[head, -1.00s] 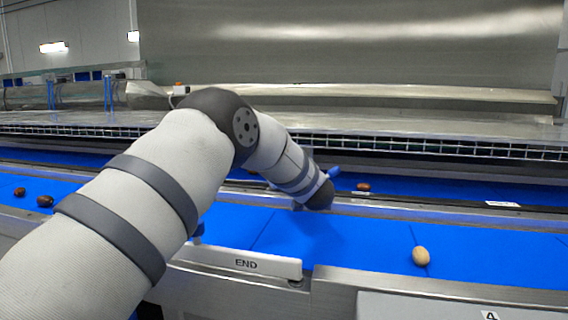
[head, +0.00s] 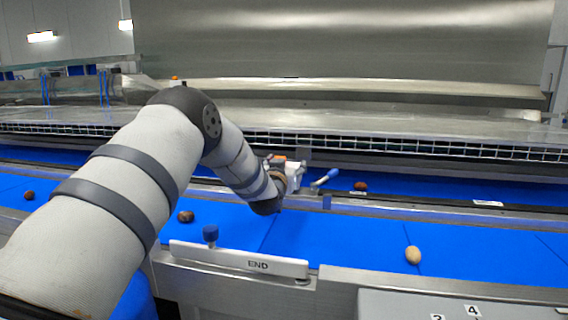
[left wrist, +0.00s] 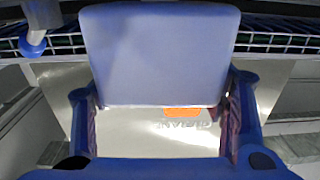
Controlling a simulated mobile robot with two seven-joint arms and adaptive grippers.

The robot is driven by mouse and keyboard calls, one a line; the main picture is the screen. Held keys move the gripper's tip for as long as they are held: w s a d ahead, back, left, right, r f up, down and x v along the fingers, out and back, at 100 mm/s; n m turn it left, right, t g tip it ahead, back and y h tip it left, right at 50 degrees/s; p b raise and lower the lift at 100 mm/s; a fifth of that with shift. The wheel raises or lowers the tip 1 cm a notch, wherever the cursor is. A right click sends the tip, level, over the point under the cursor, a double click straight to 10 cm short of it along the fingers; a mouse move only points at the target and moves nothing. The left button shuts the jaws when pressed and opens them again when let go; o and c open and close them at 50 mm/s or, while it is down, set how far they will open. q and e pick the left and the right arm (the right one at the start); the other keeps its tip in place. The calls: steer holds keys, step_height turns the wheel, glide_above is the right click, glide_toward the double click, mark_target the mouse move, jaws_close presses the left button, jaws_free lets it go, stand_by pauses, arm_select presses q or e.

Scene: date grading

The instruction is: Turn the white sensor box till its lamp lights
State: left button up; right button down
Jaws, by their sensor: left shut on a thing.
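The white sensor box (left wrist: 160,55) fills the upper middle of the left wrist view, its pale face squared up between my fingers. An orange patch (left wrist: 182,112) shows just below its edge; I cannot tell whether a lamp is lit. My left gripper (left wrist: 160,112) is shut on the box, one finger at each side. In the head view the box (head: 294,170) is small, above the belt's far rail, and partly hidden by my left wrist and gripper (head: 283,177). My right gripper is not in view.
A blue-handled lever (head: 325,178) stands just right of the box. The blue belt (head: 340,240) carries a pale date (head: 413,255) and a dark date (head: 186,216). A rail marked END (head: 235,258) with a blue knob (head: 210,233) lies in front. A wire guard (head: 400,146) runs behind.

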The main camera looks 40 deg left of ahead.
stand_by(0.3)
arm_select(q)
steer(key=o, duration=1.1)
steer(key=shift+o, duration=0.2)
steer(key=v, duration=1.2)
steer(key=shift+a, duration=0.1)
